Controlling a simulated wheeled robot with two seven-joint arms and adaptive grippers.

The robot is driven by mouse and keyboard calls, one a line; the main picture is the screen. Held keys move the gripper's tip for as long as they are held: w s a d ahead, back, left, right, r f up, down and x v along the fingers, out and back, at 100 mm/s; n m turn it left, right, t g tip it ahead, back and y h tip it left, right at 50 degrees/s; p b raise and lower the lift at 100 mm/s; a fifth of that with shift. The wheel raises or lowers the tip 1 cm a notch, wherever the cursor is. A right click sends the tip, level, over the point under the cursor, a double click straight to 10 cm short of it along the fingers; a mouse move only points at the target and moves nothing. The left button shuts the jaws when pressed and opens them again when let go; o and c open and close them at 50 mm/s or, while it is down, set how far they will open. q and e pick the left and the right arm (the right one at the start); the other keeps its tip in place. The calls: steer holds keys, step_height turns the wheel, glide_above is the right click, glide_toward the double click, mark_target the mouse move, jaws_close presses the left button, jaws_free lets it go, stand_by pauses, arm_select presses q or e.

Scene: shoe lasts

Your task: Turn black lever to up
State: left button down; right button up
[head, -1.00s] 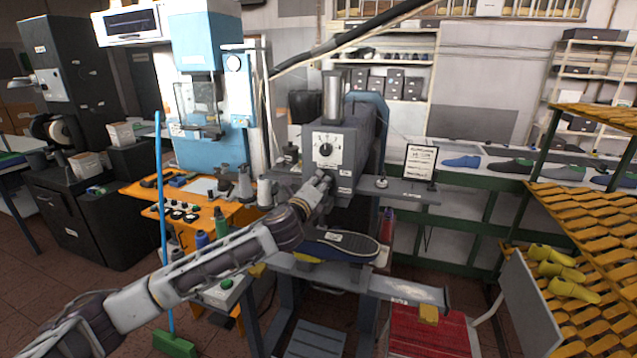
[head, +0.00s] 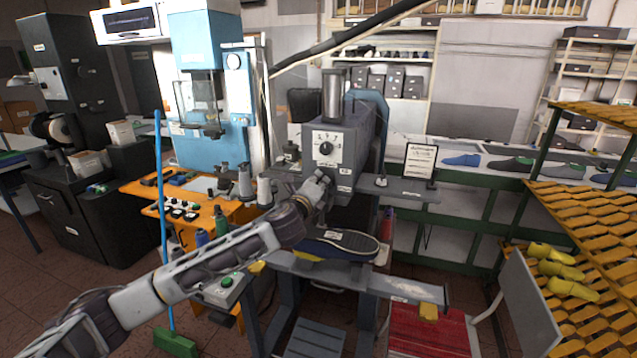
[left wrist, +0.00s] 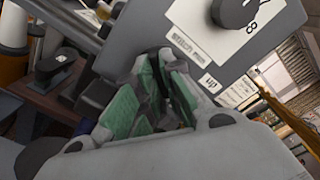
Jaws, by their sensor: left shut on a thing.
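The grey machine (head: 348,150) has a front panel with a dial (head: 326,148), which also shows in the left wrist view (left wrist: 236,10). My left gripper (head: 318,184) is at the lower part of this panel. In the left wrist view my gripper's green-padded fingers (left wrist: 165,95) are closed around a narrow dark piece, the black lever (left wrist: 181,92), mostly hidden between them. An "UP" label (left wrist: 210,82) and a longer label (left wrist: 189,43) are on the panel beside the fingertips. The lever's exact angle cannot be told. My right gripper is not in view.
A dark shoe sole (head: 338,244) lies on the machine below my left gripper. An orange bench (head: 150,190) with spools stands to the left, by a blue machine (head: 205,110). A framed sign (head: 420,161) stands at right. Yellow slatted shelves (head: 590,210) are far right.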

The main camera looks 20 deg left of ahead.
arm_select(q)
steer(key=shift+f+n, duration=0.1)
steer(key=shift+n, duration=0.9)
steer(key=n, duration=0.3)
steer(key=n+b, duration=0.1)
steer(key=n, duration=0.1)
steer(key=shift+f, duration=0.25)
steer(key=n, duration=0.5)
steer(key=shift+f, duration=0.15)
steer(key=shift+n, duration=1)
